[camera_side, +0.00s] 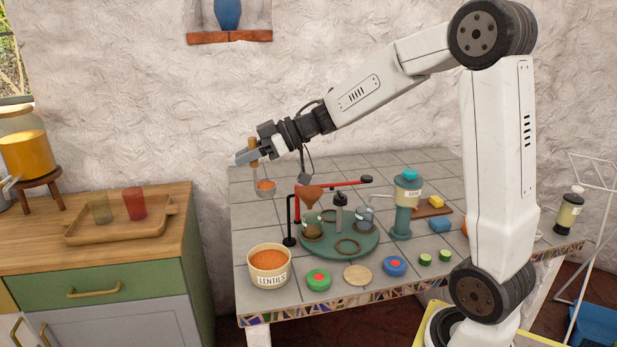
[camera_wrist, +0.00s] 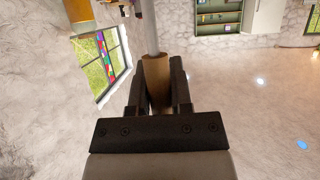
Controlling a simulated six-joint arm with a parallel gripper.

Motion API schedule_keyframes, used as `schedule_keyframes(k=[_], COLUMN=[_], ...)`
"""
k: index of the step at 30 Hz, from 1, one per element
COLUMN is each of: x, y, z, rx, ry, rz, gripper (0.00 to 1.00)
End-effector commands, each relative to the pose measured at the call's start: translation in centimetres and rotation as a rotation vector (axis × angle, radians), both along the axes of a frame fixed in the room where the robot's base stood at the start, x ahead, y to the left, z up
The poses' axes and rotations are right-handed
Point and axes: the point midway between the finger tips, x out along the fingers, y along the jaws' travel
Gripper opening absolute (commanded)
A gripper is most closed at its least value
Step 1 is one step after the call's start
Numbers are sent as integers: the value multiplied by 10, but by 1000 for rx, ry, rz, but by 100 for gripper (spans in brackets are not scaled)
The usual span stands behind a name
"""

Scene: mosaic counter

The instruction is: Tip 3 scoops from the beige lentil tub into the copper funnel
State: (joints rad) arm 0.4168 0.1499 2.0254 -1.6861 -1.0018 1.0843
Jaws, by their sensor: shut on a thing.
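My gripper (camera_side: 247,154) is shut on the wooden handle of a scoop (camera_side: 266,186) in the side view. The scoop hangs below the jaws with orange lentils in its bowl, above the counter and left of the copper funnel (camera_side: 309,192). In the wrist view, my gripper (camera_wrist: 159,82) holds the scoop's handle (camera_wrist: 156,72) between its fingers; the bowl is not visible there. The beige lentil tub (camera_side: 269,281), labelled LENTILS, stands at the counter's front left, full of orange lentils.
A green turntable (camera_side: 345,261) carries jars and rings. A teal dispenser (camera_side: 403,207) stands to the right. Round lids (camera_side: 319,280), a wooden disc (camera_side: 357,274) and small green pieces (camera_side: 425,259) line the front.

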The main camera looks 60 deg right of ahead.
Motion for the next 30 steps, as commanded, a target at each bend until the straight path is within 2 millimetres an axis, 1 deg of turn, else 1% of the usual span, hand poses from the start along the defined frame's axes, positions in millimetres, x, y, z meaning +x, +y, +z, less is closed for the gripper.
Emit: schedule_keyframes(k=[1, 10, 14, 17, 21, 24, 30], x=[3, 13, 18, 20, 21, 19, 13], y=[-7, -43, -65, -89, -130, -154, -189], z=[-1, 2, 3, 3, 2, 1, -2], rx=[1, 3, 4, 5, 3, 3, 0], ry=[1, -8, -11, -12, -10, -7, 0], rz=[-3, -2, -4, -5, -5, -5, -4], gripper=[0, 0, 0, 0, 0, 0, 0])
